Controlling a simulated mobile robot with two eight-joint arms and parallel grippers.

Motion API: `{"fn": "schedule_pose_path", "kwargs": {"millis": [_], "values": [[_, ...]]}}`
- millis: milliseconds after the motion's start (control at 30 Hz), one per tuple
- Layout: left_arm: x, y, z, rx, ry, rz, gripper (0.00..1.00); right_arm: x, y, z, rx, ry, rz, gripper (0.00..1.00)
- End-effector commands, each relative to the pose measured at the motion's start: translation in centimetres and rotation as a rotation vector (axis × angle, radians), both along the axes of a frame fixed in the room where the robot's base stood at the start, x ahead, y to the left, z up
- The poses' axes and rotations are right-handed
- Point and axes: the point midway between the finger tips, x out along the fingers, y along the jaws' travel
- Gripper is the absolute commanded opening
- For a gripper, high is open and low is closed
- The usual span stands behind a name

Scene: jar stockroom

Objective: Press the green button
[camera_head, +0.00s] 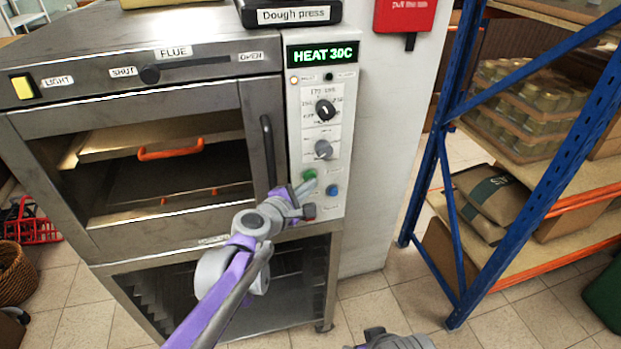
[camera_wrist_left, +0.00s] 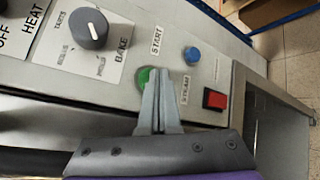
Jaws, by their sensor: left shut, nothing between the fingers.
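The green button (camera_head: 309,174) is a small round button on the oven's white control panel, below the two knobs. In the left wrist view the green button (camera_wrist_left: 142,77) is partly hidden behind my fingertips. My left gripper (camera_head: 307,187) is shut and empty, with its tips at the lower edge of the button. In the left wrist view the shut fingers (camera_wrist_left: 163,78) point at the panel and overlap the button's right part. I cannot tell whether they touch it. Of my right arm only a grey part shows at the bottom edge of the head view.
A blue button (camera_head: 332,190) lies right of and below the green one, and a red switch (camera_head: 309,211) lies below. A grey knob (camera_head: 323,149) is above. The oven door handle (camera_head: 268,150) stands out left of the panel. A blue rack (camera_head: 446,190) stands at the right.

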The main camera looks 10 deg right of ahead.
Motion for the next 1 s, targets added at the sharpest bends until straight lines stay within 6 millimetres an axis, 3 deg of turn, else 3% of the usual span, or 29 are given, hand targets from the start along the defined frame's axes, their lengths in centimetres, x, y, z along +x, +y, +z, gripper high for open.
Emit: {"fn": "schedule_pose_path", "kwargs": {"millis": [200, 600, 1000], "values": [[-1.2, 0.0, 0.0, 0.000, 0.000, 0.000, 0.00, 0.0, 0.0, 0.0, 0.000, 0.000, 0.000, 0.77], [-1.6, -0.1, 0.0, 0.000, 0.000, 0.000, 0.00, 0.0, 0.0, 0.0, 0.000, 0.000, 0.000, 0.77], [-5.5, -0.2, 0.0, 0.001, 0.000, -0.002, 0.00, 0.0, 0.0, 0.0, 0.000, 0.000, 0.000, 0.77]]}}
